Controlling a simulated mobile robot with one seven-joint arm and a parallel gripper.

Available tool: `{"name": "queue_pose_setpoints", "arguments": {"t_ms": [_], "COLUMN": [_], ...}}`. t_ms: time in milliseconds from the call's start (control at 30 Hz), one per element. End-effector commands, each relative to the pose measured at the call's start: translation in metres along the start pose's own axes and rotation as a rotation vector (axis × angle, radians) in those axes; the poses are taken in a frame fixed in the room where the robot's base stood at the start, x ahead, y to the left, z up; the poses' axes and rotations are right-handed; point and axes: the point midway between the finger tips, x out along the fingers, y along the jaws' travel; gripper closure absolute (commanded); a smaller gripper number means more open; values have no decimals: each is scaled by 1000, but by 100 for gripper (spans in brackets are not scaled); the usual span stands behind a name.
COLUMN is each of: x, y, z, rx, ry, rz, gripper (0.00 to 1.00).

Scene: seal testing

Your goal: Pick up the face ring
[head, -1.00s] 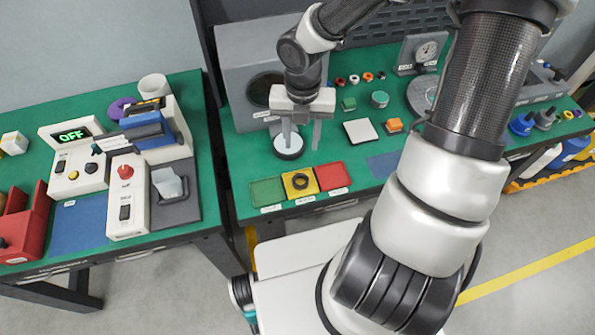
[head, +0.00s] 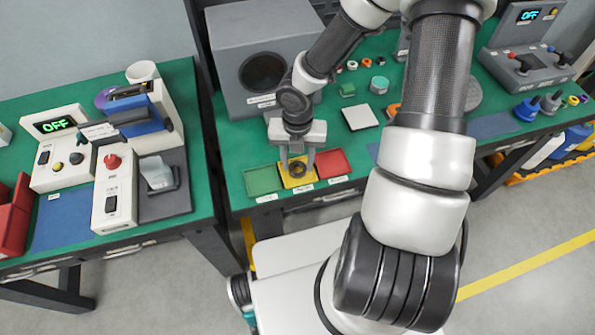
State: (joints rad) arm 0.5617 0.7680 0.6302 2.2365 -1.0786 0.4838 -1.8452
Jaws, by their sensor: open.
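The face ring (head: 299,170) is a small dark ring lying in the yellow tray (head: 296,184), between a green tray (head: 263,180) and a red tray (head: 334,164) at the front of the right-hand bench. My gripper (head: 298,168) points down over the yellow tray, with one finger on each side of the ring as seen from the head camera. The fingers are apart and nothing is held. I cannot tell how far the fingertips are above the tray.
A grey box with a round dark window (head: 262,72) stands behind my gripper. A white square plate (head: 360,116) and a teal cylinder (head: 379,84) lie to the right. A second bench with devices is at the left.

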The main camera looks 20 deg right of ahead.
Motion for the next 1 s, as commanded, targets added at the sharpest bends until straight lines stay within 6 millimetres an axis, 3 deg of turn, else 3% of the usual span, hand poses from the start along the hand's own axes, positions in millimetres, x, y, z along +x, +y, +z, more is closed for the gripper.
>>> {"name": "queue_pose_setpoints", "arguments": {"t_ms": [100,367,533,733,867,1000], "x": [12,12,12,12,2,-25], "y": [1,0,0,0,0,0], "z": [0,0,0,0,1,2], "rx": [-2,0,0,0,-1,2], "ry": [0,-1,-1,-1,-3,-5], "rz": [1,1,1,0,0,1], "gripper": [59,59,86,86,86,86]}}
